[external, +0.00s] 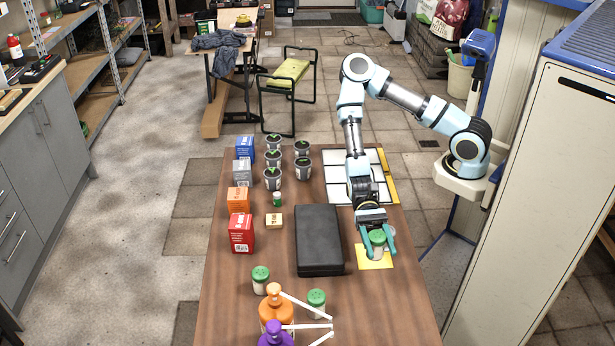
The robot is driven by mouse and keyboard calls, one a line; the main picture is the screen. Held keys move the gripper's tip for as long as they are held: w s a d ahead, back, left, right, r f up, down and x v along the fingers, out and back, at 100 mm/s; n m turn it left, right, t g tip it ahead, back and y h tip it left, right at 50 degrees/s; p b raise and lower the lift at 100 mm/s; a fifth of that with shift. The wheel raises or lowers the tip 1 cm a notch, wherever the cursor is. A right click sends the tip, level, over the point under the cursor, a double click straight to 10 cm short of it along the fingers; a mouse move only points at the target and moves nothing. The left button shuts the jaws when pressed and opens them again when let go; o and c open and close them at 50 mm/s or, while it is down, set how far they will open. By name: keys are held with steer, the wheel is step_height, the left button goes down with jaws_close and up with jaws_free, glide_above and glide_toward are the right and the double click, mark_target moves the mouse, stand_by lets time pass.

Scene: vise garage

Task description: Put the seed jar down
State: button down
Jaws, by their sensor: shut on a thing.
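The seed jar (379,251), a small clear jar with a green lid, is between the fingers of my gripper (377,240). My gripper points down and is shut on it. The jar is upright at a yellow square (371,263) on the right side of the wooden table (410,318). I cannot tell whether its base touches the square. Two similar green-lidded jars stand at the front: one at left (260,279) and one at right (316,302).
A black case (318,240) lies just left of the yellow square. Potted seedlings (272,178), coloured boxes (241,233) and a small green-capped bottle (277,200) stand further left. The table's right front is clear.

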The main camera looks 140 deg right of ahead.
steer(key=s+d+r+m+t+h+p, duration=0.1)
steer(key=d+r+t+h+p, duration=0.15)
steer(key=d, duration=0.65)
steer(key=s+d+r+m+t+h+p, duration=0.1)
steer(key=d+r+m+p, duration=0.15)
steer(key=d, duration=0.55)
steer(key=p, duration=0.1)
glide_above(329, 237)
steer(key=shift+n, duration=0.25)
step_height(329, 237, down, 9)
steer(key=shift+f, duration=0.15)
steer(key=shift+f, duration=0.15)
steer(key=shift+c, duration=1.1)
jaws_free()
